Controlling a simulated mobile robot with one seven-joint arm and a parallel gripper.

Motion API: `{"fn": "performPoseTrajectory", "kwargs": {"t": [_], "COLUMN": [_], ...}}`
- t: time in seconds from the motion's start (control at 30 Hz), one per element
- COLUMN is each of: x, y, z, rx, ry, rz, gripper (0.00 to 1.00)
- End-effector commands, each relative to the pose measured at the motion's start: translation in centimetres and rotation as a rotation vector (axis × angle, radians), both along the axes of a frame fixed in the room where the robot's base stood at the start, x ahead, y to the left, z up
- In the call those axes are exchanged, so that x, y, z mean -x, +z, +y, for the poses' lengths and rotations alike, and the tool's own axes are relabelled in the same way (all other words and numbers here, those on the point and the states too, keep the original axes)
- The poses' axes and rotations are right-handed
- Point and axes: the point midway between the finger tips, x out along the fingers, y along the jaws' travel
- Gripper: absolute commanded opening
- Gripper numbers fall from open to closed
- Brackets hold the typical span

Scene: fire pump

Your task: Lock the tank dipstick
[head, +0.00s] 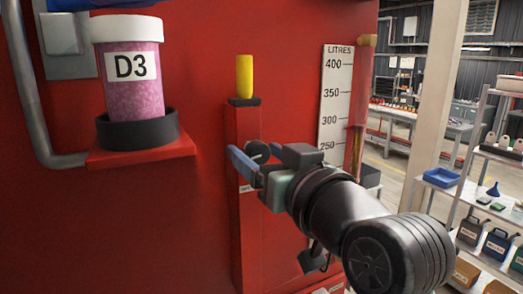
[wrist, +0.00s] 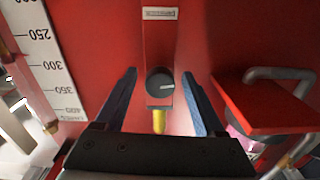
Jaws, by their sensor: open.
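The tank dipstick stands upright in a red housing (head: 243,125) on the red tank wall. Its yellow handle (head: 245,75) sticks up above a black collar (head: 243,101). A round black knob (head: 257,151) is on the front of the housing, partly hidden by my gripper. In the wrist view, which is upside down, the knob (wrist: 160,85) has a white mark lying nearly crosswise, and the yellow handle (wrist: 159,121) is below it. My gripper (head: 258,157) is open and empty in front of the knob. Its blue fingers (wrist: 160,75) appear on either side of the knob; contact cannot be told.
A pink jar marked D3 (head: 134,75) sits in a black ring on a red shelf (head: 145,152) to the left. A LITRES scale (head: 334,95) is on the right. A grey pipe (head: 25,90) runs at far left. Shelving (head: 490,150) stands at right.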

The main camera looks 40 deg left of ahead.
Motion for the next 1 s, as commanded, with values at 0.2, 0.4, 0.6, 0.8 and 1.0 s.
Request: {"fn": "performPoseTrajectory", "kwargs": {"t": [0.2, 0.4, 0.6, 0.8, 1.0], "x": [0.00, 0.00, 0.01, 0.01, 0.02], "y": [0.00, 0.02, 0.03, 0.12, 0.18], "z": [-0.04, -0.05, -0.06, -0.07, -0.02], "rx": [0.000, 0.000, 0.000, -0.013, -0.050], "ry": [0.000, 0.000, 0.000, 0.000, 0.000], "rz": [0.000, 0.000, 0.001, 0.031, 0.124], "gripper": [0.42, 0.06, 0.00, 0.00, 0.00]}}
